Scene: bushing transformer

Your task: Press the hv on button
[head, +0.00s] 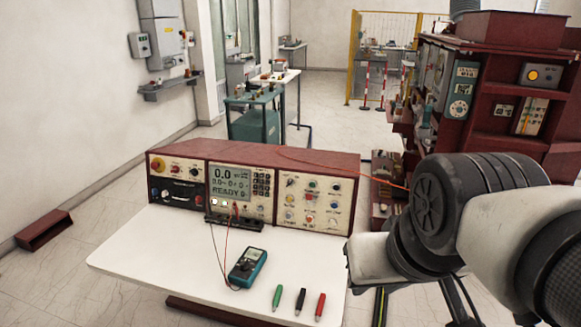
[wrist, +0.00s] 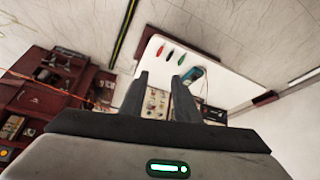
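The dark red control console (head: 333,164) stands at the back of the white table (head: 175,245). Its right panel (head: 297,205) carries several small knobs and buttons, among them green, red and yellow ones. Their labels are too small to read, so I cannot tell which is the hv on button. The middle panel has a lit display (head: 230,184) that seems to say READY. In the wrist view my gripper (wrist: 164,84) is open and empty. Part of the console panel (wrist: 157,103) shows between its fingers, apart from them. The head view shows my arm at the right, not the fingers.
A teal multimeter (head: 247,267) with leads lies on the table. Green (head: 277,297), black (head: 300,300) and red (head: 320,306) clips lie at its front right. A dark red cabinet (head: 490,110) stands behind my arm. A thin red wire runs from the console towards the right.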

